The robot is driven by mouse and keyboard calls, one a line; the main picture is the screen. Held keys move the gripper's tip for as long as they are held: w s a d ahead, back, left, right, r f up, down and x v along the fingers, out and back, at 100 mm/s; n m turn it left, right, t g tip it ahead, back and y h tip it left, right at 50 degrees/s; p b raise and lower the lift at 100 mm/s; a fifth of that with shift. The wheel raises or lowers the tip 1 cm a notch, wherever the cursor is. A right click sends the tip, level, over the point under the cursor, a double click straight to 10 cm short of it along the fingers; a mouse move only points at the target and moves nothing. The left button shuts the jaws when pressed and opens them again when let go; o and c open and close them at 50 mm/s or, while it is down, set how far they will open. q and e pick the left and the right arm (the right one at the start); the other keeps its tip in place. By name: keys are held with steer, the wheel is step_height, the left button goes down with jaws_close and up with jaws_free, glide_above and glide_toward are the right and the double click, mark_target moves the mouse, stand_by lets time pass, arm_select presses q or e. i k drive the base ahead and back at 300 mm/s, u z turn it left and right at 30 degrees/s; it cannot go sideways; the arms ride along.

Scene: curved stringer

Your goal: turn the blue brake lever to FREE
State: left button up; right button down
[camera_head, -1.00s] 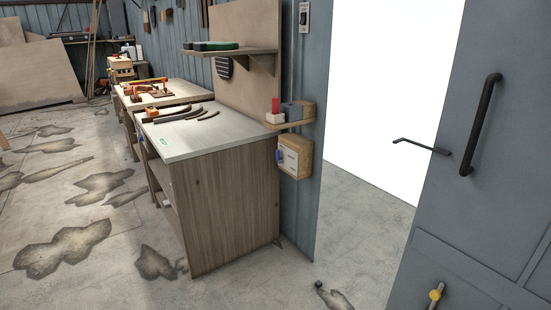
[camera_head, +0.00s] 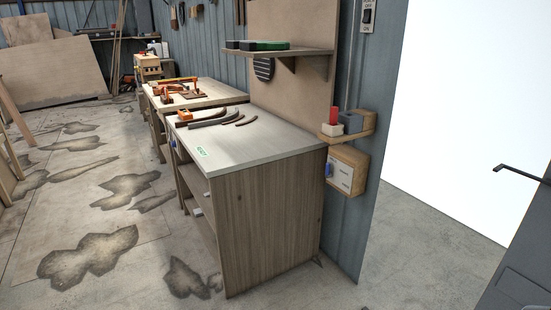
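A small blue lever (camera_head: 328,168) shows on the left side of a wooden box with a white front plate (camera_head: 345,174). The box is fixed to the blue-grey wall at the right end of the workbench, below a small wooden shelf. Lettering on the plate is too small to read, so I cannot tell the lever's setting. Neither of my grippers is in view.
The workbench (camera_head: 260,150) holds curved dark pieces and an orange tool. A small wall shelf (camera_head: 352,128) carries a red and a grey item. Stained concrete floor (camera_head: 120,225) lies open at left. A bright doorway (camera_head: 450,120) opens at right.

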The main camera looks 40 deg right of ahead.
mark_target(328, 174)
steer(key=z, duration=0.1)
steer(key=i, duration=2.25)
steer(key=z, duration=1.45)
steer(key=i, duration=0.9)
steer(key=z, duration=0.55)
